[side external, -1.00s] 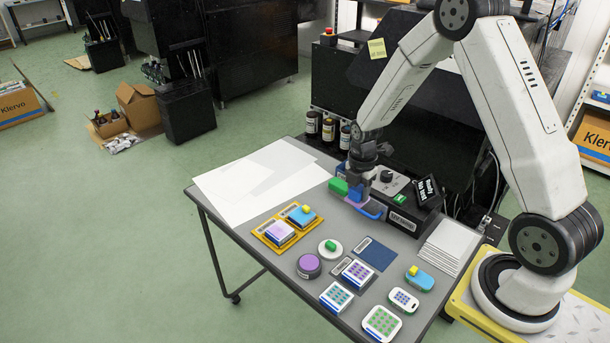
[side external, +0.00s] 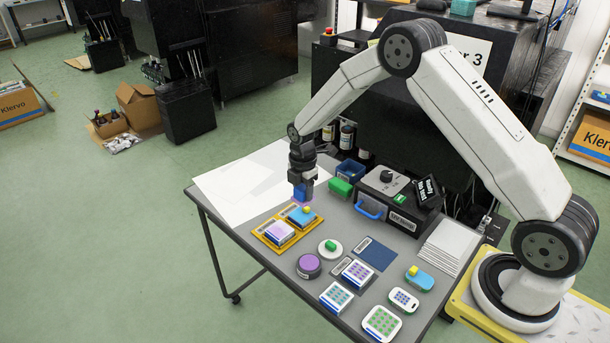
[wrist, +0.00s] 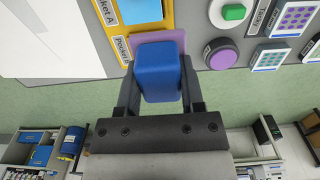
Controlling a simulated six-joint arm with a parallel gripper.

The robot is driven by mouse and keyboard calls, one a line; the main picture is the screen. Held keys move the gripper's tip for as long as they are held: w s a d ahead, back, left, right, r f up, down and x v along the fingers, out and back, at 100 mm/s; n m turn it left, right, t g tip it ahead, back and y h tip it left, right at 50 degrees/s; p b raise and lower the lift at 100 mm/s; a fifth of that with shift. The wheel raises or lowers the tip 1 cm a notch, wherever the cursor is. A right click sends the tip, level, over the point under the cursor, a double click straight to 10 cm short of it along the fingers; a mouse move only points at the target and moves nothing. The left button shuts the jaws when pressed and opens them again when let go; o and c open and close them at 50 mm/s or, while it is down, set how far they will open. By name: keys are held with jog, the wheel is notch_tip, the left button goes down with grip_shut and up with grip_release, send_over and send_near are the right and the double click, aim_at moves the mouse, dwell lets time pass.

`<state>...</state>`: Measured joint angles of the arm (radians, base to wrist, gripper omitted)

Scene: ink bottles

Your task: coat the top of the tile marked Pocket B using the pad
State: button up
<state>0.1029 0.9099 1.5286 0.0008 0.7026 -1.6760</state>
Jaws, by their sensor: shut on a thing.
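My gripper (side external: 302,178) is shut on the pad, a blue block (wrist: 158,72) with a purple base (wrist: 175,38). The pad (side external: 300,191) hangs above the far end of the yellow tray (side external: 259,234). The Pocket B label (wrist: 122,48) shows beside the pad in the wrist view, where the pad hides most of that pocket. In the side view the nearer pocket holds a white and blue tile with a pale purple top (side external: 279,230). The other pocket, labelled Pocket A (wrist: 92,22), holds a light blue tile (wrist: 140,10).
White paper sheets (side external: 225,190) lie at the table's left. A round purple pot (side external: 308,265), a white dish (side external: 329,248) with a green piece and several patterned tiles stand in front and to the right. A black box (side external: 388,203) and green block (side external: 340,187) stand behind.

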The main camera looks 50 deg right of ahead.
aim_at(278, 231)
jog(key=w+a, duration=0.1)
jog(key=a, duration=0.1)
jog(key=w+a, duration=0.1)
jog(key=shift+w+a+f, duration=0.15)
jog(key=shift+w+f, duration=0.1)
jog(key=shift+w, duration=0.05)
jog(key=shift+f, duration=0.1)
jog(key=shift+f, duration=2.85)
jog(key=shift+f, duration=1.05)
jog(key=shift+a, duration=0.1)
jog(key=shift+a+r, duration=0.15)
jog(key=shift+a, duration=1.75)
